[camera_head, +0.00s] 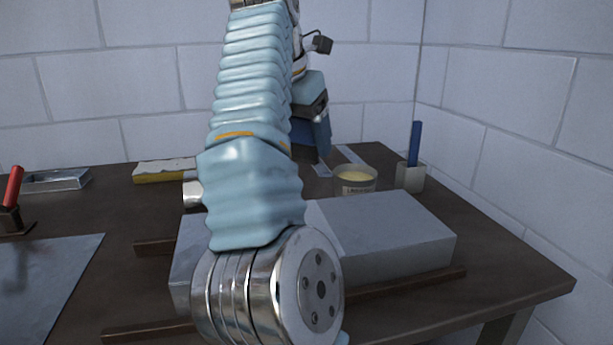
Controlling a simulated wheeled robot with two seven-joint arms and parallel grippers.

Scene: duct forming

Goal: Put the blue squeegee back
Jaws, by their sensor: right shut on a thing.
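My right arm rises through the middle of the view in a light blue ribbed sleeve, and its gripper (313,108) is at the back of the table, partly hidden behind the sleeve. The right gripper is shut on a dark blue flat piece, the blue squeegee (319,136) as far as I can tell. It hangs below the jaws, above or at the back of the tabletop; contact with the table is hidden. My left gripper is not in view.
A grey duct block (390,235) lies on wooden strips (410,283). Behind are a tub of yellowish paste (355,180) and a pale cup (410,178) with a blue upright handle (415,143). At left are a sheet (45,285), red-handled tool (13,186), metal tray (55,181) and sponge-like block (163,170).

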